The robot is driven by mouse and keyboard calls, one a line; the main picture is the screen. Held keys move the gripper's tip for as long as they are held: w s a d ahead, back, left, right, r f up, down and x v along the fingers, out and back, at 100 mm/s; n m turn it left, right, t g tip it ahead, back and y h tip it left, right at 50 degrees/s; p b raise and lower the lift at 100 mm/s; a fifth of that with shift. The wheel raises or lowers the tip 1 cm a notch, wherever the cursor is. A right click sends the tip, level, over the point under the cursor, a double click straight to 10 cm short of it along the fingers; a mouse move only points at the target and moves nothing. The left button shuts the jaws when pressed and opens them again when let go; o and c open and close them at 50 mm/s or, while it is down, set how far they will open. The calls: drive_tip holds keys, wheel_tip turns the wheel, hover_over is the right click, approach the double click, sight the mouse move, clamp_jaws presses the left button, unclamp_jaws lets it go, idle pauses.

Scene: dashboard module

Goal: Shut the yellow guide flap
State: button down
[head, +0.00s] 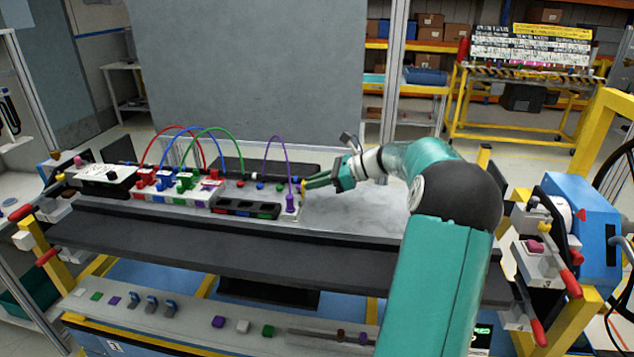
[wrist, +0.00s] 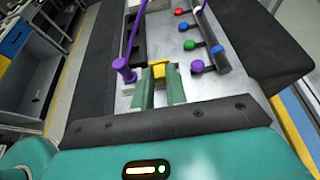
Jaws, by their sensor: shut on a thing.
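The yellow guide flap (wrist: 157,69) is a small yellow piece at the right end of the module panel, seen in the wrist view between my fingertips. In the head view only a small bit of yellow (head: 303,186) shows at the fingertips. My gripper (head: 308,184) reaches in from the right, with its green fingers pointing left; it also shows in the wrist view (wrist: 159,82). The fingers are shut on the yellow flap. The fingers partly hide the flap, and I cannot tell its exact angle.
A purple plug (head: 291,204) with a purple cable stands close beside my fingers. Coloured knobs (wrist: 188,45) line the panel's other side. Red, blue and green cables (head: 205,140) arch over the module's left part. A black tray (head: 245,208) lies in front. The grey plate (head: 352,208) below my wrist is clear.

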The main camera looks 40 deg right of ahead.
drive_tip(key=w+g+h, duration=0.1)
drive_tip(key=w+a+r+g+h, duration=0.1)
drive_tip(key=g, duration=0.1)
drive_tip(key=shift+a+h, duration=0.3)
drive_tip(key=g+h, duration=0.1)
drive_tip(key=w+a+g+h, duration=0.1)
drive_tip(key=w+g, duration=0.1)
drive_tip(key=shift+a+g+h, duration=0.25)
drive_tip(key=shift+g+h, duration=0.15)
drive_tip(key=w+g+h, duration=0.1)
drive_tip(key=a+f+g+h, duration=0.1)
drive_tip(key=g, duration=0.1)
drive_tip(key=shift+w+a+g+h, duration=0.2)
drive_tip(key=shift+w+g+h, duration=0.1)
drive_tip(key=shift+w+h, duration=0.1)
drive_tip(key=g+h, duration=0.1)
drive_tip(key=w+f+g+h, duration=0.1)
drive_tip(key=shift+a+f+g, duration=0.1)
drive_tip(key=shift+a+g, duration=0.3)
drive_tip(key=shift+f+g+h, duration=0.25)
drive_tip(key=shift+g+h, duration=0.15)
drive_tip(key=c, duration=1.4)
unclamp_jaws()
drive_tip(key=shift+w, duration=0.1)
drive_tip(key=shift+r, duration=0.2)
